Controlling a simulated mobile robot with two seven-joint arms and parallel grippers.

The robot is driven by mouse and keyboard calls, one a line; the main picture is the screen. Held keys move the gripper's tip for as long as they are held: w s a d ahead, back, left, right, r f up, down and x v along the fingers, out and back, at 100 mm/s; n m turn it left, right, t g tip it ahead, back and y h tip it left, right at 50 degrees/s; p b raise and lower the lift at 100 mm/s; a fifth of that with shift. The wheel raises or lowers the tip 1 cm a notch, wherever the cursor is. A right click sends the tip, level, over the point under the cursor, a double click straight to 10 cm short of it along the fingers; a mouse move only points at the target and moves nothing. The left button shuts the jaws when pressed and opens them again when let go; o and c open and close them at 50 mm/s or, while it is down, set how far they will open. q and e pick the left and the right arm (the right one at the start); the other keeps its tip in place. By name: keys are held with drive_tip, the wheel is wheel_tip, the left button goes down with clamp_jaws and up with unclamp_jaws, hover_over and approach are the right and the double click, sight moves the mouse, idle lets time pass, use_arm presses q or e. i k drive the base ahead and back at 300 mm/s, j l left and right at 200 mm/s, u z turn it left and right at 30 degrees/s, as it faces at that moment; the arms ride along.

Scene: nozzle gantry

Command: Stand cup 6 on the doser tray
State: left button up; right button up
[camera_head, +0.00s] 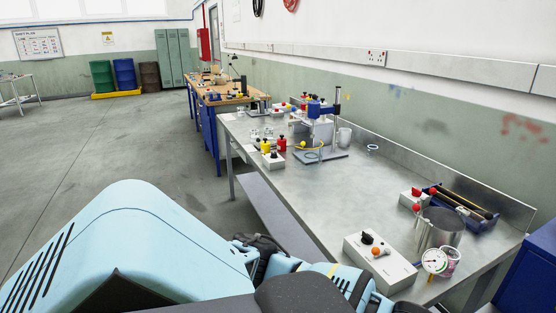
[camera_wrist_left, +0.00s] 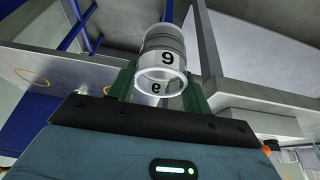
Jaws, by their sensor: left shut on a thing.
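My left gripper (camera_wrist_left: 160,85) is shut on a clear, hollow cup (camera_wrist_left: 163,45) in the left wrist view, with the cup between its green fingers. The cup has a grey band and a black numeral that reads as 9 in this view, or a 6 turned over. The cup is off the bench. In the head view the gripper and cup cannot be made out. A blue-headed gantry (camera_head: 321,110) stands on a flat grey base (camera_head: 320,156) at mid bench; I cannot tell whether this base is the doser tray. My right gripper is not in view.
The steel bench (camera_head: 340,185) has clear room at its middle. A white control box (camera_head: 380,262), a metal pot (camera_head: 439,228), a gauge (camera_head: 434,261) and a blue bin (camera_head: 463,207) occupy the near right. A small box with red and yellow parts (camera_head: 273,158) sits left of the gantry.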

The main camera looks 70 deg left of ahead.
sight(271, 142)
drive_tip(key=k, duration=0.6)
drive_tip(key=u, duration=3.1)
drive_tip(key=i+l+u, duration=0.15)
drive_tip(key=i+l, duration=0.25)
drive_tip(key=i, duration=0.2)
drive_tip(key=i+l, duration=0.3)
drive_tip(key=i, duration=0.2)
drive_tip(key=i+l, duration=0.15)
drive_tip(key=i, duration=0.4)
drive_tip(key=i+l, duration=0.1)
drive_tip(key=i, duration=1.6)
